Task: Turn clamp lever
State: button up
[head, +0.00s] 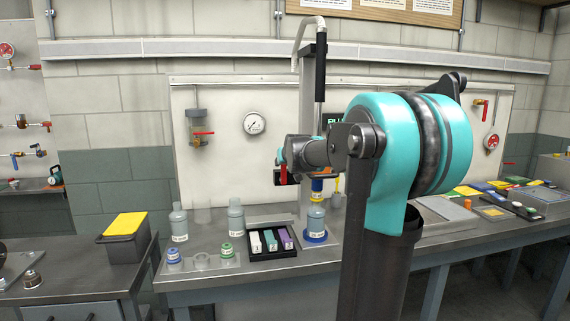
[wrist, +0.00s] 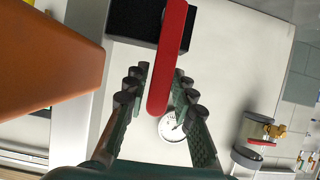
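The red clamp lever (wrist: 168,60) hangs from a black block (wrist: 133,18) in the wrist view, and its rounded free end points down the picture. My gripper (wrist: 162,74) is open, with one finger on each side of the lever. A narrow gap shows between the lever and each finger. In the head view the red lever (head: 283,174) shows in small part beside my gripper, in front of the upright stand post (head: 308,105). My arm hides most of my gripper and the clamp there.
A large orange part (wrist: 45,55) fills the left of the wrist view close by. The bench (head: 200,283) below carries bottles, a black tray (head: 273,254) and small jars. A gauge (head: 254,123) and a red-handled valve (head: 202,134) are on the back panel.

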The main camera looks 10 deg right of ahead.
jog(key=shift+o, duration=1.1)
jog(key=shift+s+r, duration=0.15)
jog(key=shift+s, duration=0.05)
jog(key=shift+v, duration=0.75)
jog(key=shift+s+a, duration=0.1)
jog(key=shift+s, duration=0.05)
jog(key=shift+v, duration=2.9)
